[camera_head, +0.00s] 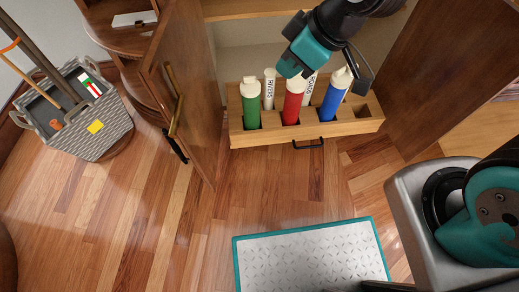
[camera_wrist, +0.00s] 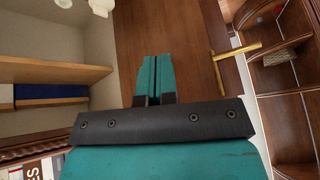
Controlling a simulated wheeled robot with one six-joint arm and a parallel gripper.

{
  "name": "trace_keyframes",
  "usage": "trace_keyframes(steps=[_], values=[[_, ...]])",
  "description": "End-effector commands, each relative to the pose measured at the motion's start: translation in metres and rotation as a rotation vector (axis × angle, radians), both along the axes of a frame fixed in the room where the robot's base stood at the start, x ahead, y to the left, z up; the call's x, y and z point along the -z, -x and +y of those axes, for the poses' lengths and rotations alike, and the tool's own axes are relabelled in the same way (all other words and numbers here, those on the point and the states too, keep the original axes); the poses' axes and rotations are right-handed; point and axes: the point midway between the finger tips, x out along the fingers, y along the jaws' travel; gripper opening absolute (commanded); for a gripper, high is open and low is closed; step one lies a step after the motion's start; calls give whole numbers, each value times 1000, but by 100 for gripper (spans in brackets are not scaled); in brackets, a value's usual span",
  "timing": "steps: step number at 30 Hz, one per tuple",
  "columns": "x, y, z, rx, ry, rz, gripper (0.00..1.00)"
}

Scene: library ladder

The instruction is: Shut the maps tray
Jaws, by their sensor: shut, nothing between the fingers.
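The maps tray (camera_head: 355,127) is a light wooden pull-out tray that sticks out at the bottom of the open cabinet. It has a black handle (camera_head: 309,144) on its front. Upright in it stand a green tube (camera_head: 251,108), a red tube (camera_head: 293,103), a blue tube (camera_head: 334,98) and white tubes labelled RIVERS (camera_head: 269,90) and ROADS. My gripper (camera_head: 288,70) is above the tray, over the red tube, and partly hides the tubes behind it. In the wrist view its teal fingers (camera_wrist: 155,58) are together and hold nothing.
The left cabinet door (camera_head: 182,85), with a brass handle (camera_head: 173,100), stands open; the right door (camera_head: 440,65) is open too. A grey basket (camera_head: 95,130) stands at the left. A teal-edged mat (camera_head: 310,255) lies in front. The floor between tray and mat is clear.

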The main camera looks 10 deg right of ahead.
Motion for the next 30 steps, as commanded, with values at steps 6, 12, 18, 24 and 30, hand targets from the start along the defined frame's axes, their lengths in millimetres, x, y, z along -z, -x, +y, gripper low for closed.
trace_keyframes(steps=[6, 12, 18, 24, 30], values=[[188, -28, 6, -127, 63, -175, 0], [316, -39, 3, -247, 145, -338, 0], [384, -41, 0, -330, 208, -441, 0], [402, -44, 0, -355, 228, -475, 0], [429, -58, 12, -356, 227, -475, 0]])
